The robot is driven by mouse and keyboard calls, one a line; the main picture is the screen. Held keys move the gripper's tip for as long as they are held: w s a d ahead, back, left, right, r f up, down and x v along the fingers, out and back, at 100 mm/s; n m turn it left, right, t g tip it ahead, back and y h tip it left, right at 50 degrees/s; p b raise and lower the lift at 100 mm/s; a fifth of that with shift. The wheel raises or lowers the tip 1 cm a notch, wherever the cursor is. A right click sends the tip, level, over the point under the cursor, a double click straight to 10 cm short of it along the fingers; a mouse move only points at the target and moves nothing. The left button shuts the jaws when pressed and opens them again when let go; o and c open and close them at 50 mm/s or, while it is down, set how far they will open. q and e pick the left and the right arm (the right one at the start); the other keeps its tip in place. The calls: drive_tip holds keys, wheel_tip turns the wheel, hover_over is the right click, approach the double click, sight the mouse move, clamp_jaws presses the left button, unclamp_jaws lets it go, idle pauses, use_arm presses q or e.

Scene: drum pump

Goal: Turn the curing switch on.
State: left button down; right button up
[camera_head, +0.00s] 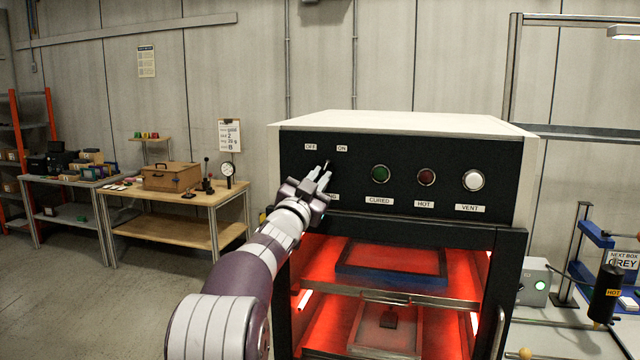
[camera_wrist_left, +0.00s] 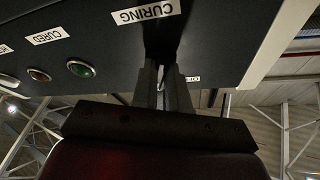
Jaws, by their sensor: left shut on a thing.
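The curing switch (camera_head: 327,163) is a small dark lever on the black front panel (camera_head: 400,150) of a cream-topped cabinet, below the OFF label (camera_head: 310,147) and the ON label (camera_head: 342,148). My left gripper (camera_head: 323,177) is at the panel, shut on the lever. It hides most of the lever, so which way it leans is unclear. In the left wrist view the two dark fingers (camera_wrist_left: 164,88) reach the panel beside the CURING label (camera_wrist_left: 146,12). My right gripper is not in view.
A green lamp (camera_head: 380,174), a red lamp (camera_head: 426,177) and a white VENT button (camera_head: 473,180) sit right of the switch. Below, the open cabinet glows red around a blue-framed tray (camera_head: 390,280). A workbench with a wooden box (camera_head: 171,177) stands behind on the left.

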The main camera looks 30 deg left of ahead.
use_arm(q)
drive_tip(key=shift+s+a+r+m+g+h+p, duration=0.15)
drive_tip(key=shift+m+h+p, duration=0.25)
drive_tip(key=shift+m, duration=0.6)
drive_tip(key=shift+w+d+r+m+g+h+p, duration=0.1)
drive_tip(key=shift+r+m+g+h+p, duration=0.1)
drive_tip(key=shift+m+h, duration=0.6)
drive_tip(key=shift+s+a+r+m+g+h+p, duration=0.1)
drive_tip(key=shift+r+m+g+h+p, duration=0.15)
drive_tip(key=shift+m, duration=0.95)
drive_tip(key=shift+f, duration=0.15)
drive_tip(key=c, duration=1.1)
unclamp_jaws()
drive_tip(key=shift+c, duration=0.2)
drive_tip(key=shift+f, duration=0.1)
drive_tip(key=shift+f, duration=0.1)
drive_tip(key=shift+s+f, duration=0.1)
drive_tip(key=shift+f, duration=0.05)
drive_tip(key=b+v, duration=0.4)
drive_tip(key=v, duration=0.8)
drive_tip(key=shift+s+b, duration=0.15)
drive_tip(key=shift+b, duration=0.15)
